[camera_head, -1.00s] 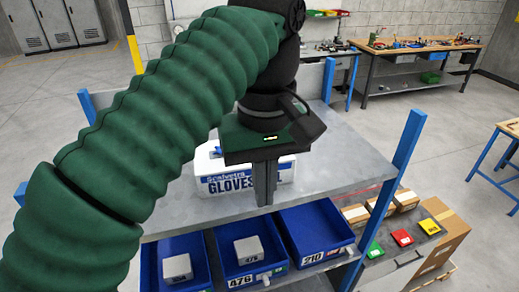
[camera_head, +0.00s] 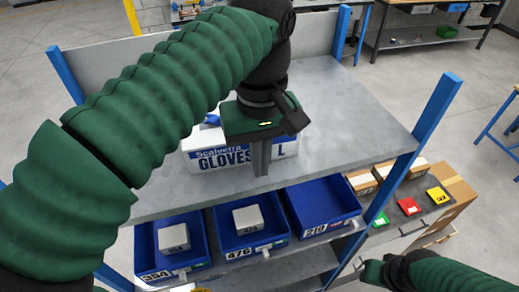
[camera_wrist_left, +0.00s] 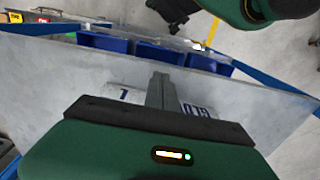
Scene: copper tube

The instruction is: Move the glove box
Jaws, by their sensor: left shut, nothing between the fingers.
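The glove box (camera_head: 213,162) is white with blue "GLOVES" lettering and stands on the grey top shelf of the rack. Some blue shows at its top opening. My left gripper (camera_head: 261,172) points down in front of the box's printed face, hiding part of it. Its fingers are together with nothing between them. In the left wrist view the closed fingers (camera_wrist_left: 161,92) cover the middle of the glove box (camera_wrist_left: 193,110). I cannot tell whether they touch it.
The shelf top (camera_head: 350,120) is bare right of the box. Blue bins (camera_head: 322,204) sit on the level below, two holding small white boxes. Blue posts (camera_head: 432,115) rise at the rack's corners.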

